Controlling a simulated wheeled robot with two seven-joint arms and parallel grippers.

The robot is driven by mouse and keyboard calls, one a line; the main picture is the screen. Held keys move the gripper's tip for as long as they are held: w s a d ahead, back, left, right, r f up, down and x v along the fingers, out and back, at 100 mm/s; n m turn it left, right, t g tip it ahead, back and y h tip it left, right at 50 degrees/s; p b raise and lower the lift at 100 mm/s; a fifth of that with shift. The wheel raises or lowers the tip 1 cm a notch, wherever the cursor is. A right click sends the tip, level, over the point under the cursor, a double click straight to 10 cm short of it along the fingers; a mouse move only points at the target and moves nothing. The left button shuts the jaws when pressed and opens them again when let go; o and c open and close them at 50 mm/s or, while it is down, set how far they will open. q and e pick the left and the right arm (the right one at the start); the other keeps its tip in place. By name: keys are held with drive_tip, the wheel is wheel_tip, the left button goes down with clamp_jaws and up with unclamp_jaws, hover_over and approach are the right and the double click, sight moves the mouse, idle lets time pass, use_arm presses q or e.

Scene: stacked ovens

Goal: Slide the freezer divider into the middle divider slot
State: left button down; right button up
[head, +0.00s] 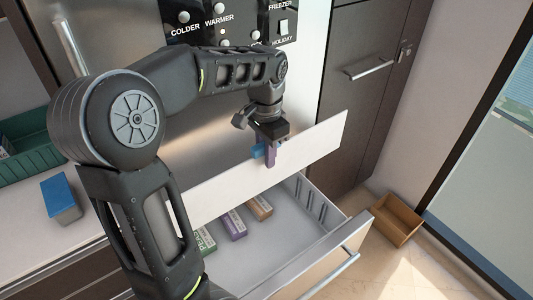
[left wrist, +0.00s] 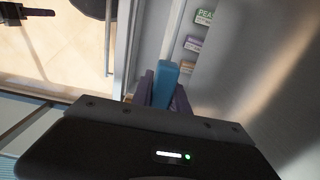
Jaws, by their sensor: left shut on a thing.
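The freezer divider (head: 310,142) is a long white panel held above the open freezer drawer (head: 268,248), running from lower left to upper right in the head view. My left gripper (head: 266,156) has purple fingers and is shut on the divider's blue grip (head: 257,151). The left wrist view shows the blue grip (left wrist: 164,83) between the fingers (left wrist: 163,92). Ribbed slots (head: 312,207) show on the drawer's right inner wall. The divider hides the drawer's far side, and my arm hides its left end. A dark part at the wrist view's top left may be my right gripper (left wrist: 28,12).
Green, purple (head: 233,225) and brown (head: 260,207) boxes lie in the drawer. A brown open box (head: 397,219) sits on the floor at right. A blue-topped box (head: 61,198) and a green bin (head: 28,150) are at left. The drawer's right part is clear.

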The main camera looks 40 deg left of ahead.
use_arm(q)
drive_tip(key=w+a+f+b, duration=0.1)
drive_tip(key=a+f+b, duration=0.2)
drive_tip(key=f, duration=1.1)
drive_tip(key=w+a+f+b, duration=0.1)
drive_tip(key=a+f+b, duration=0.3)
drive_tip(key=f, duration=1)
drive_tip(key=shift+a, duration=0.3)
drive_tip(key=shift+w+f, duration=0.1)
wheel_tip(320, 180, down, 19)
drive_tip(key=b, duration=1.3)
drive_tip(key=shift+b, duration=0.35)
drive_tip(key=shift+f+b, duration=0.35)
drive_tip(key=shift+f, duration=0.05)
